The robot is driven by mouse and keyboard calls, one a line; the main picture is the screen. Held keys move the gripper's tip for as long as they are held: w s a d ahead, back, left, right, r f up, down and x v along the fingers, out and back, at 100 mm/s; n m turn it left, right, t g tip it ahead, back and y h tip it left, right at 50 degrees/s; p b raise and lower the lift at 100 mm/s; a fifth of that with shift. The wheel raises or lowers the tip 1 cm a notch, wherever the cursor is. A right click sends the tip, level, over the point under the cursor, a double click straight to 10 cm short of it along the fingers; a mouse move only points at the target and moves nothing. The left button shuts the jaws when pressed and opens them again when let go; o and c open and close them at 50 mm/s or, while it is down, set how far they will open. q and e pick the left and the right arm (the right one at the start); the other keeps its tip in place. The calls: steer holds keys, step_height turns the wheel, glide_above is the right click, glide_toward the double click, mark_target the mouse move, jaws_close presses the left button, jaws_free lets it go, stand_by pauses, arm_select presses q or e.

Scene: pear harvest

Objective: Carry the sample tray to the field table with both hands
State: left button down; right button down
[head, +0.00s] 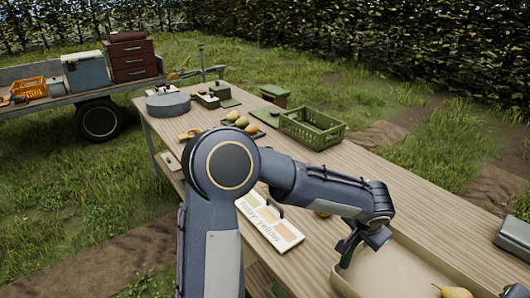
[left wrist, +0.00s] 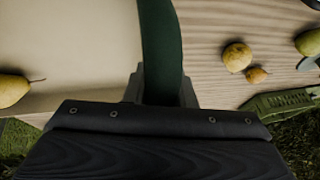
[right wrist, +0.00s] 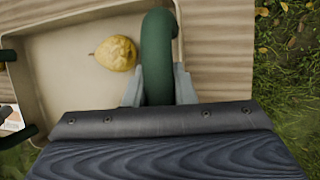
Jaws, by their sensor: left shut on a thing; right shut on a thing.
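The beige sample tray (head: 398,262) is at the lower right of the head view, over the wooden field table (head: 350,172). I cannot tell whether it rests on the top or hangs just above. A yellow pear (head: 453,292) lies in it; it also shows in the right wrist view (right wrist: 115,53). My left gripper (head: 352,243) is shut on the tray's green handle (left wrist: 160,45) at the near left side. My right gripper (right wrist: 158,88) is shut on the other green handle (right wrist: 157,45), seen in the right wrist view. The tray's right part is cut off in the head view.
A colour card (head: 270,222) lies left of the tray. A green crate (head: 312,128), several pears (head: 240,121) and a grey round block (head: 168,104) stand farther along the table. A grey box (head: 514,238) is at the right edge. A trailer (head: 60,95) stands behind at left.

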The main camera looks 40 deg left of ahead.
mark_target(357, 250)
arm_select(q)
steer(key=shift+r, duration=0.15)
arm_select(e)
steer(key=shift+r, duration=0.15)
